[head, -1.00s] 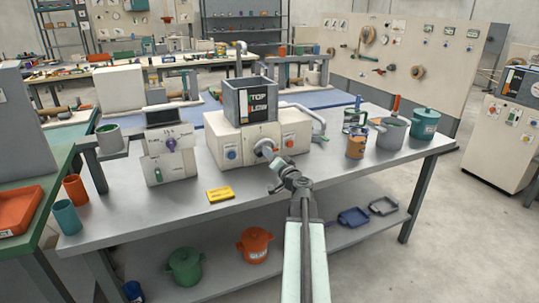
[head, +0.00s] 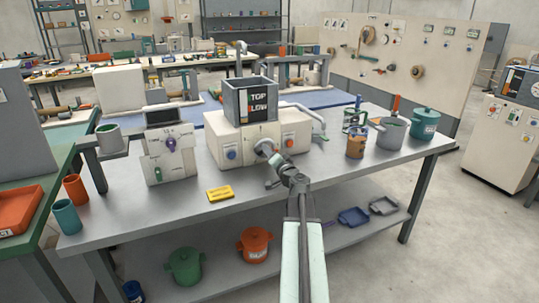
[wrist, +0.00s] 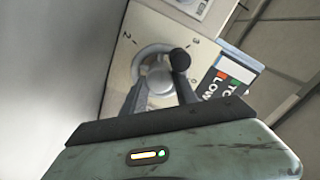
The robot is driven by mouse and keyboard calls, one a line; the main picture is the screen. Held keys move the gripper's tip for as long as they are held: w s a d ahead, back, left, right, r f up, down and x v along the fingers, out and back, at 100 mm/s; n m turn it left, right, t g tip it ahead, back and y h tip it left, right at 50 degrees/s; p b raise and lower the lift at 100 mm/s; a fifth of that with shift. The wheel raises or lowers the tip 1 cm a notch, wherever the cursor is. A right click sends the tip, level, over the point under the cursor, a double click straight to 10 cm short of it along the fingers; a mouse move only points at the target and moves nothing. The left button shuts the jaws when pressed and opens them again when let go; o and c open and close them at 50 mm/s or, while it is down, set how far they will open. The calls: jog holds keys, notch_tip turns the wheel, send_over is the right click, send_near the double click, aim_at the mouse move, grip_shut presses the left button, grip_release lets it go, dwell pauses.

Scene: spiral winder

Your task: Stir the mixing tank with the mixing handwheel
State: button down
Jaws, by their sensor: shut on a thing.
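The mixing tank (head: 238,104) is an open grey box with a dark TOP/LOW label panel on its front, standing on a cream base. The mixing handwheel (head: 263,147) is on the front of that base. In the wrist view the handwheel (wrist: 148,53) is a pale ring with a round grey hub and a dark knob, in front of a numbered cream face. My gripper (wrist: 160,84) is shut on the handwheel, with one finger on each side of the hub. The dark knob sits by the right fingertip. My gripper (head: 275,160) partly hides the wheel in the head view.
A blue button (head: 232,154) and a red button (head: 289,142) flank the wheel. A cream control box (head: 170,160) stands to the left. A yellow block (head: 220,193) lies near the front edge. Pots and cups, including a teal pot (head: 424,125), stand at the right.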

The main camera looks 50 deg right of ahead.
jog(key=m, duration=0.5)
jog(key=shift+f, duration=0.1)
jog(key=m, duration=0.4)
jog(key=shift+m, duration=0.4)
jog(key=m, duration=0.4)
jog(key=shift+f+m, duration=0.1)
jog(key=shift+m, duration=2.2)
jog(key=c, duration=1.2)
grip_release()
jog(key=shift+c, duration=0.2)
jog(key=shift+s, duration=0.1)
